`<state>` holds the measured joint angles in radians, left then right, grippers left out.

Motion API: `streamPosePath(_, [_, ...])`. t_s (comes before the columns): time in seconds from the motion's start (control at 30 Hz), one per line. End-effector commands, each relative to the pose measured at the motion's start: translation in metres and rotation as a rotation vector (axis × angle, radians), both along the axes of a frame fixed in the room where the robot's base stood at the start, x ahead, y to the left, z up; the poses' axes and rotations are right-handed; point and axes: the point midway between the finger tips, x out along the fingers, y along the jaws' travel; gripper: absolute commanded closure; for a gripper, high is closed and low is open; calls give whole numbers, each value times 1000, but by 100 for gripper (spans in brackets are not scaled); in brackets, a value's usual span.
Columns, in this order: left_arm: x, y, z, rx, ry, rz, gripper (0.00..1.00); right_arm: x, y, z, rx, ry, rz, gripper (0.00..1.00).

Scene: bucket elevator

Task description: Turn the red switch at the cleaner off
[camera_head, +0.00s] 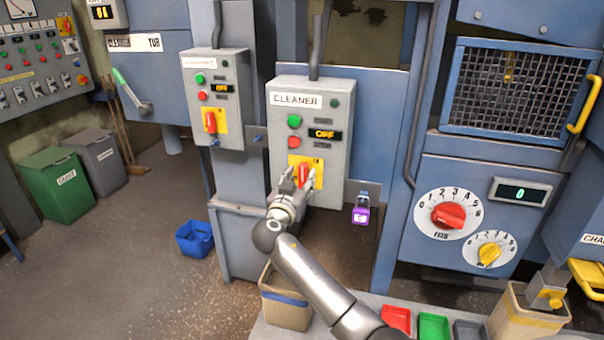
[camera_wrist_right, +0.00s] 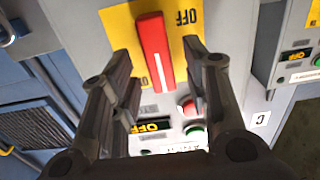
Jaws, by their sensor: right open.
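The red switch (camera_head: 304,174) is a rotary handle on a yellow plate (camera_head: 318,178) low on the grey CLEANER box (camera_head: 340,120). In the right wrist view the red handle (camera_wrist_right: 155,52) stands near upright with a white mark at its lower end, and OFF is printed on the yellow plate beside it. My right gripper (camera_head: 298,180) is at the switch, partly covering it. Its open fingers (camera_wrist_right: 157,58) lie to either side of the handle, with gaps visible. The CLEANER display (camera_head: 324,134) reads OFF. My left gripper is not in view.
A similar grey box with its own red switch (camera_head: 210,122) stands to the left. Green (camera_head: 294,121) and red (camera_head: 293,142) buttons sit just above the task switch. A purple-labelled item (camera_head: 361,211) hangs to the right. A red dial (camera_head: 448,215) is farther right.

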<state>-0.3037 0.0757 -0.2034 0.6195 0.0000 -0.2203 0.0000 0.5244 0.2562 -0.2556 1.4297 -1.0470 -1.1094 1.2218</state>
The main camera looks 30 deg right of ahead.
Motion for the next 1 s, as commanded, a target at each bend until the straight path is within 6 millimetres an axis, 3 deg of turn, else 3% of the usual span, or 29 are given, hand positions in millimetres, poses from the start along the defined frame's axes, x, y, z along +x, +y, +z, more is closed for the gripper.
streamPosePath(0.23, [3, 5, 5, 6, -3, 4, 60, 13, -14, 0, -1, 1, 1, 57])
streamPosePath(0.53, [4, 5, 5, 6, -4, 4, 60, 14, -15, -1, 1, 1, 1, 57])
streamPosePath(0.87, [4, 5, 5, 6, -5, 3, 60, 14, -15, -1, 1, 1, 2, 98])
streamPosePath(1.0, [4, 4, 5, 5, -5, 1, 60, 14, -15, -1, -1, 2, 2, 100])
